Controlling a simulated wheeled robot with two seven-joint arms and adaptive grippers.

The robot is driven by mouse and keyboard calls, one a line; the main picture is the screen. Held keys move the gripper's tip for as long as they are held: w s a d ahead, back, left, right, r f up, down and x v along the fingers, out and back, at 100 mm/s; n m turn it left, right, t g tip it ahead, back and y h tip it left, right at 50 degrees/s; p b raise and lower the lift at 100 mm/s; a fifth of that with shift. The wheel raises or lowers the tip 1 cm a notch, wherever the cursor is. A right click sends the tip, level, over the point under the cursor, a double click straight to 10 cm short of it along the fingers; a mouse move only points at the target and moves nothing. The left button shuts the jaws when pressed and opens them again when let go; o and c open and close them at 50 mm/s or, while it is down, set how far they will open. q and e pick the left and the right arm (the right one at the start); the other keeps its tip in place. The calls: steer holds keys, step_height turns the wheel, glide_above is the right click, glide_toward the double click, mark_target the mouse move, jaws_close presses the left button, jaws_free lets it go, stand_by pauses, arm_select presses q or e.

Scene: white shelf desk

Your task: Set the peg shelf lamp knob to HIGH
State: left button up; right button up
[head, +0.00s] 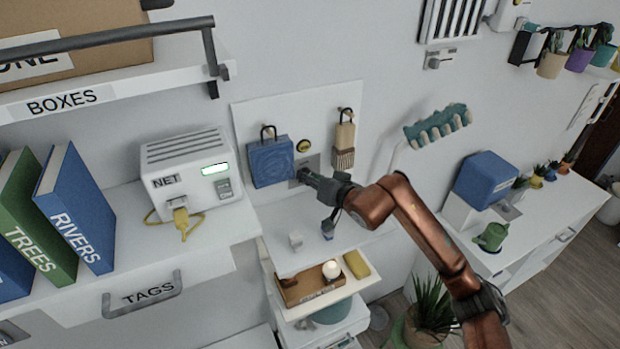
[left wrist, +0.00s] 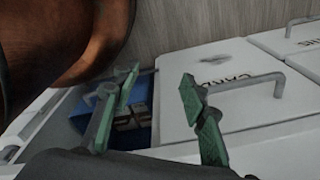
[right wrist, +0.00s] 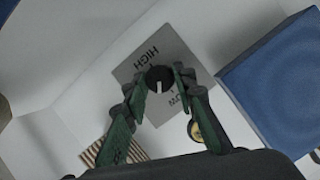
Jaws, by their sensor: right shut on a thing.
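The knob (right wrist: 160,78) is dark and round with a white mark, on a grey plate (right wrist: 178,45) lettered HIGH and LOW in the right wrist view. The mark points toward the bottom of that picture. My right gripper (right wrist: 159,84) is shut on the knob, one finger on each side. In the head view, my right gripper (head: 303,176) reaches the grey plate (head: 312,161) on the peg shelf's white back panel (head: 285,113); the knob is hidden there. My left gripper (left wrist: 158,88) is open and empty over a white surface in the left wrist view.
A blue hanging block (head: 269,162) is close left of the plate, and a brush (head: 343,150) hangs to the right. A round yellow-and-black disc (head: 303,146) is just above. Below is a white shelf with small items. A blue bin (left wrist: 140,110) lies near my left gripper.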

steer(key=m+b, duration=0.1)
steer(key=b, duration=0.2)
steer(key=m+y+b, duration=0.1)
steer(key=b, duration=0.2)
steer(key=m+y+b, duration=0.1)
steer(key=b, duration=0.2)
steer(key=shift+w+d+f+m, duration=0.1)
steer(key=shift+d+f+m, duration=0.1)
steer(key=shift+f+m, duration=0.15)
steer(key=shift+r+m+y+b, duration=0.2)
steer(key=shift+m+y+b, duration=0.35)
steer(key=shift+b, duration=0.55)
steer(key=o, duration=1.1)
steer(key=shift+o, duration=0.2)
steer(key=v, duration=1.2)
steer(key=shift+r, duration=0.2)
